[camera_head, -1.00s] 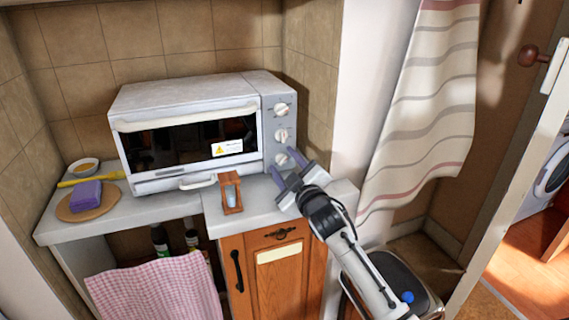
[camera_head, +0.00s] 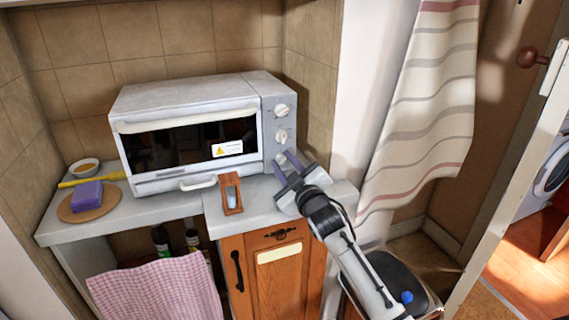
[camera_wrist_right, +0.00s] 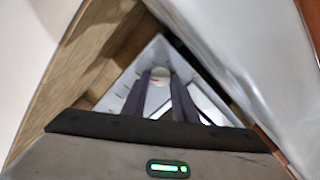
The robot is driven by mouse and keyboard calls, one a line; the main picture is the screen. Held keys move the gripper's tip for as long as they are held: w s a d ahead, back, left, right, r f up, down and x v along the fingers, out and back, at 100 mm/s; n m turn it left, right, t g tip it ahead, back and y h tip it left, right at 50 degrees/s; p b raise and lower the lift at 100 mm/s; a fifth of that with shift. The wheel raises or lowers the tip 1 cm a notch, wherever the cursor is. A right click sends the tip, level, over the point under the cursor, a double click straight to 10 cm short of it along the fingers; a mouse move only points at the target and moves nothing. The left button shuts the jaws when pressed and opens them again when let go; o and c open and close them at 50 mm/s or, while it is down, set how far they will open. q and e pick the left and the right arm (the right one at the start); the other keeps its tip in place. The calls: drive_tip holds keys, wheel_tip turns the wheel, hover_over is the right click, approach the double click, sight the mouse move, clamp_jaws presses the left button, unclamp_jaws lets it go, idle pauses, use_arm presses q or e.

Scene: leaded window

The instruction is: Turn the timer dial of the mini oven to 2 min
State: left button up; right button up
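The mini oven (camera_head: 190,100) is white and stands on the counter with its door shut. Its right panel has an upper dial (camera_head: 282,111), a middle dial (camera_head: 281,136) and a lowest dial mostly hidden by my gripper. The dial markings are too small to read. My right gripper (camera_head: 284,163) is at the lowest dial, its two purple fingers on either side of it. In the right wrist view, a pale round dial (camera_wrist_right: 160,73) shows between the fingertips. I cannot tell whether they touch it. My left gripper is out of view.
A small wooden sand timer (camera_head: 231,193) stands on the counter left of my right gripper. A purple sponge (camera_head: 87,193) lies on a round board at the left, near a small bowl (camera_head: 84,166). A striped curtain (camera_head: 425,110) hangs at the right.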

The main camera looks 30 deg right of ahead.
drive_tip(key=o, duration=0.4)
drive_tip(key=v, duration=1)
drive_tip(key=shift+s, duration=0.15)
drive_tip(key=shift+b, duration=0.3)
drive_tip(key=shift+n, duration=0.4)
drive_tip(key=x, duration=1)
